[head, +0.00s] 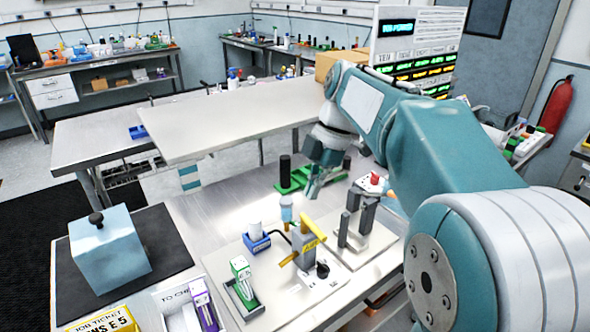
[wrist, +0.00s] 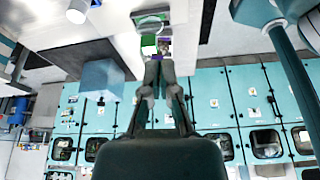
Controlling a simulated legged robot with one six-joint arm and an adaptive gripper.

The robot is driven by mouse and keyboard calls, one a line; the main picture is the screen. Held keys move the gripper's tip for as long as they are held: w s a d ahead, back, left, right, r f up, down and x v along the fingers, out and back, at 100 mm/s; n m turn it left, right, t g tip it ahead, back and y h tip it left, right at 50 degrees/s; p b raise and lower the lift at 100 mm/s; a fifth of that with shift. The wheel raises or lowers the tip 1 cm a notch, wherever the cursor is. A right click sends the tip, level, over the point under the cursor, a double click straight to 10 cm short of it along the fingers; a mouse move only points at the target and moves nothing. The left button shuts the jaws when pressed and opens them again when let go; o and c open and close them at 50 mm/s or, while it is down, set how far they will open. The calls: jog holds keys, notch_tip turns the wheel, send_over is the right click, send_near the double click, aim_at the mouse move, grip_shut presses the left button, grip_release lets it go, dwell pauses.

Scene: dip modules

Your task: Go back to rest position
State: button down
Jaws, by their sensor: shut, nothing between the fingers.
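My gripper (head: 316,186) hangs above the steel bench, in front of the green stand (head: 292,184) with black posts in the head view. In the wrist view its two fingers (wrist: 157,64) are together with nothing between them. My teal arm reaches in from the right and hides part of the bench. In the wrist view a green and a purple patch show just beyond the fingertips, too small to tell apart clearly.
A light blue box with a black knob (head: 108,255) stands on a black mat (head: 165,238). A raised pale shelf (head: 235,115) lies behind.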

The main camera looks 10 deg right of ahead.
jog(key=s+f+m+t+h, duration=0.2)
jog(key=s+f+m+t, duration=0.1)
jog(key=s+m, duration=0.6)
jog(key=s+f+m+t+h, duration=0.1)
jog(key=s+f+m+t, duration=0.2)
jog(key=s+m, duration=0.7)
notch_tip(320, 180, down, 2)
jog(key=shift+d+f+m+t+h, duration=0.25)
jog(key=shift+m+t+h, duration=0.15)
jog(key=shift+m, duration=0.7)
